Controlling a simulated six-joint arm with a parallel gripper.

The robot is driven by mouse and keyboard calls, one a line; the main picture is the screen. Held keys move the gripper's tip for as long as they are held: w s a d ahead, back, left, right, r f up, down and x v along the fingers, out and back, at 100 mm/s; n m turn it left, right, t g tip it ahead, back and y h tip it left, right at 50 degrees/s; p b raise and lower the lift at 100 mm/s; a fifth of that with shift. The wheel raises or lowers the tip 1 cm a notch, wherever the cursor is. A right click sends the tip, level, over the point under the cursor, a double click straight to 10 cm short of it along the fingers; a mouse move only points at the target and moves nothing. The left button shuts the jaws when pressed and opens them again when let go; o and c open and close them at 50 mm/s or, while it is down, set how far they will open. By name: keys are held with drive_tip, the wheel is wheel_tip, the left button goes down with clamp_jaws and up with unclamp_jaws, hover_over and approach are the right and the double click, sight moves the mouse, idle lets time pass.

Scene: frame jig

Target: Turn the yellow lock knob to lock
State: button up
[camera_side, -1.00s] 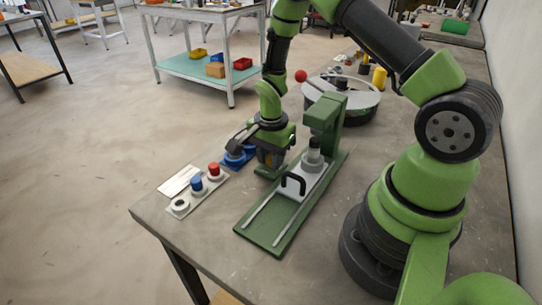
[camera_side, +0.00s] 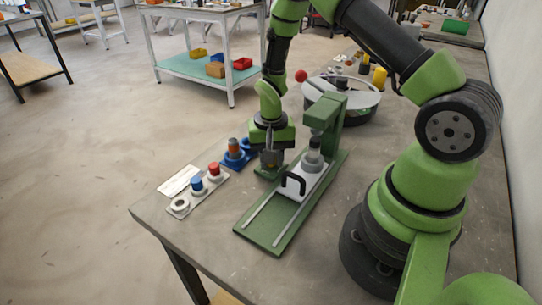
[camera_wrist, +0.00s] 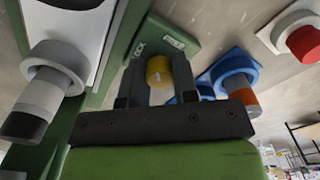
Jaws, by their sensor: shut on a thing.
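The yellow lock knob (camera_wrist: 160,70) shows in the wrist view on a green plate (camera_wrist: 166,32) marked LOCK on the left and FREE on the right. A pale mark shows on the knob's near face; I cannot tell which label it points at. My gripper (camera_wrist: 160,84) has one finger on each side of the knob and is shut on it. In the side view my gripper (camera_side: 270,164) is low at the left edge of the green jig (camera_side: 262,232), pointing down, and hides the knob.
A pale slide with a black handle (camera_side: 292,182) sits on the jig, below its green post (camera_side: 325,120). A blue holder (camera_side: 235,160) with a grey-and-orange peg stands close left of my gripper. A pale rack (camera_side: 179,206) with blue and red pieces lies farther left.

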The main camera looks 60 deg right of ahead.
drive_tip(key=n, duration=0.4)
drive_tip(key=shift+n, duration=2.9)
drive_tip(key=o, duration=0.9)
wheel_tip(320, 180, up, 10)
drive_tip(key=shift+r, duration=0.1)
